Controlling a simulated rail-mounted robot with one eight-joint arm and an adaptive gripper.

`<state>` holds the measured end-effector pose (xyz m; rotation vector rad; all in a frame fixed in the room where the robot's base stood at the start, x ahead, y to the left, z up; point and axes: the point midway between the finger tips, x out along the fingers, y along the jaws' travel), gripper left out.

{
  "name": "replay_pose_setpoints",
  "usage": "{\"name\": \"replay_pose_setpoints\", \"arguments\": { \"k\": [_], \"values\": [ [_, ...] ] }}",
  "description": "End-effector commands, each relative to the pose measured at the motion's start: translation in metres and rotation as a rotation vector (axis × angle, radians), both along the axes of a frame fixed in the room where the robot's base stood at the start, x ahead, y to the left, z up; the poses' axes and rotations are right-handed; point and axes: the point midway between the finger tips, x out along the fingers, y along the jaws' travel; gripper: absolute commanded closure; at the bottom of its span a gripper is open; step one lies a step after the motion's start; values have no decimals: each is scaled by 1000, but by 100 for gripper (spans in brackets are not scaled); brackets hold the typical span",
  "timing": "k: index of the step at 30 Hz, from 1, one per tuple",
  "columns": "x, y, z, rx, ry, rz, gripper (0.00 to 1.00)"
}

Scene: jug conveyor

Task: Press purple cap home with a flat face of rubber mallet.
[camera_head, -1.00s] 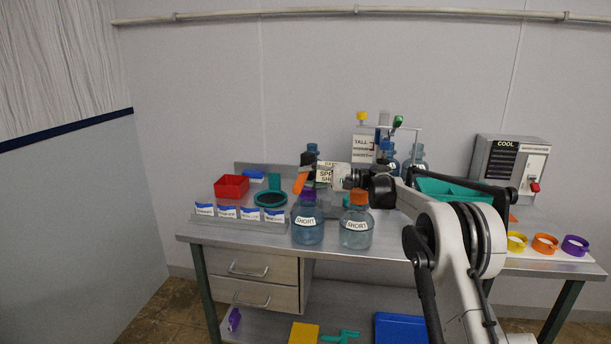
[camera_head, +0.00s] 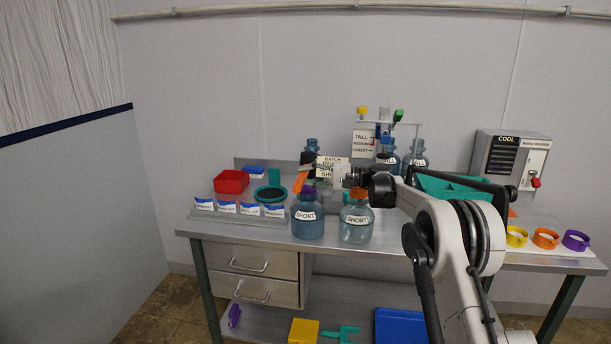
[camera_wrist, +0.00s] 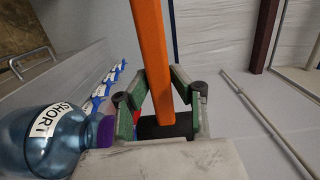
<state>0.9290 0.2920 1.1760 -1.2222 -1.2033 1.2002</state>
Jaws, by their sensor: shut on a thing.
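The rubber mallet has an orange handle (camera_head: 300,183) and a black head (camera_head: 307,158). My gripper (camera_wrist: 160,100) is shut on the mallet; the orange handle (camera_wrist: 152,50) runs up the wrist view, with a black part (camera_wrist: 165,128) between the fingers. The short jug (camera_head: 307,222) stands upright on the bench, with the purple cap (camera_head: 308,190) on its neck just below the mallet. In the wrist view the purple cap (camera_wrist: 105,130) and jug (camera_wrist: 48,140) are at left, beside a finger. Whether the mallet touches the cap, and how far the cap is down, I cannot tell.
A second short jug (camera_head: 356,224) with an orange cap stands close to the right. A row of blue-and-white labelled bins (camera_head: 238,209), a red tray (camera_head: 231,182) and a dark round pad (camera_head: 270,195) lie left. A teal tray (camera_head: 455,188) sits right, behind my arm.

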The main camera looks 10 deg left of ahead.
Motion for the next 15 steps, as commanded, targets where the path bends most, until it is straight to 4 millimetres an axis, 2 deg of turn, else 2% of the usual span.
{"name": "replay_pose_setpoints", "arguments": {
  "k": [9,15],
  "values": [
    [0,0,-17,1,0,0,100],
    [0,0,-16,1,0,0,100]
  ]
}}
